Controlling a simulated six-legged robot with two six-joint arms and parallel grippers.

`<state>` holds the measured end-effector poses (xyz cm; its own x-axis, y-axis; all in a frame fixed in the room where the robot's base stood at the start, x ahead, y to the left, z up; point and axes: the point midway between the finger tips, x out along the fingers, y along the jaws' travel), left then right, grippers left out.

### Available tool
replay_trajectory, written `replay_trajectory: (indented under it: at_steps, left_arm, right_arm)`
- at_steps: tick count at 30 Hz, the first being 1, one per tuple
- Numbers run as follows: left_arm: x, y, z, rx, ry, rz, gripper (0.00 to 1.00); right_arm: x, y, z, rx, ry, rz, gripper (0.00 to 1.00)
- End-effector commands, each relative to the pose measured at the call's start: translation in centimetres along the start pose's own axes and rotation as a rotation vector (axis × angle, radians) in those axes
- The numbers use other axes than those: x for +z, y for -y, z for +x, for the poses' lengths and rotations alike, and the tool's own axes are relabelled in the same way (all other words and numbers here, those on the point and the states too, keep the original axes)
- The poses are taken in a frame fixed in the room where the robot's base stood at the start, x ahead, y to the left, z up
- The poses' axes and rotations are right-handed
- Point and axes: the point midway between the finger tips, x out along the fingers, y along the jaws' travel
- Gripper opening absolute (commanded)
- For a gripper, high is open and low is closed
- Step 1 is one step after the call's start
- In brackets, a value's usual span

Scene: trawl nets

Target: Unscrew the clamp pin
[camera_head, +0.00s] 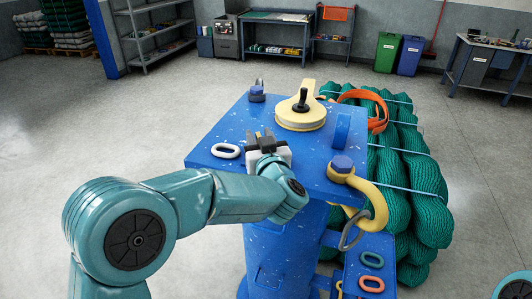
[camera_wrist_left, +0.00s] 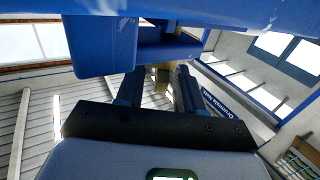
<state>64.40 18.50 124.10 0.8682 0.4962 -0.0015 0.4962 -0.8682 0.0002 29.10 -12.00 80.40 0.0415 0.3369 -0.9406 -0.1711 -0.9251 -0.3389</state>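A blue pedestal bench (camera_head: 225,135) stands in front of me. On its top a yellow round clamp-like fitting (camera_head: 300,120) carries an upright black handle (camera_head: 302,98). A yellow shackle (camera_head: 372,192) with a blue hex-headed pin (camera_head: 342,164) hangs over the right edge. I cannot tell which of these is the clamp pin. My left gripper (camera_head: 261,141) is over the bench top, left of the yellow fitting and apart from it. In the left wrist view its dark fingers (camera_wrist_left: 158,88) are apart with nothing visibly held. My right gripper is out of view.
A white link (camera_head: 226,151) lies left of my left gripper. A small shackle (camera_head: 257,93) sits at the back corner. Green netting (camera_head: 420,190) is piled right. Coloured links (camera_head: 371,260) lie on a lower shelf.

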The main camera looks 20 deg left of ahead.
Motion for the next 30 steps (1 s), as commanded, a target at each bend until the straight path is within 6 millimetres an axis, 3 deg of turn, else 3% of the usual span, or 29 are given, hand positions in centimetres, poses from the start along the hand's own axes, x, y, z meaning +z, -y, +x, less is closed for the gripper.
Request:
replay_trajectory:
  at_steps: [12,18,23,30]
  left_arm:
    - [0.3,-0.1,-10.3,0.006,-0.002,0.0,0.37]
    - [0.1,-0.1,-14.1,0.004,-0.003,-0.001,0.37]
    - [0.1,0.0,-15.4,0.002,-0.002,0.0,0.37]
    - [0.0,0.0,-15.6,0.0,0.0,0.001,0.37]
  right_arm:
    - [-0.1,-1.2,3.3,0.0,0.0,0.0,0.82]
    - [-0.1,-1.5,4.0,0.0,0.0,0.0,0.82]
    - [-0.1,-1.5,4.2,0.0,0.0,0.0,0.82]
    - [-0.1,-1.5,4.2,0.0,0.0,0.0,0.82]
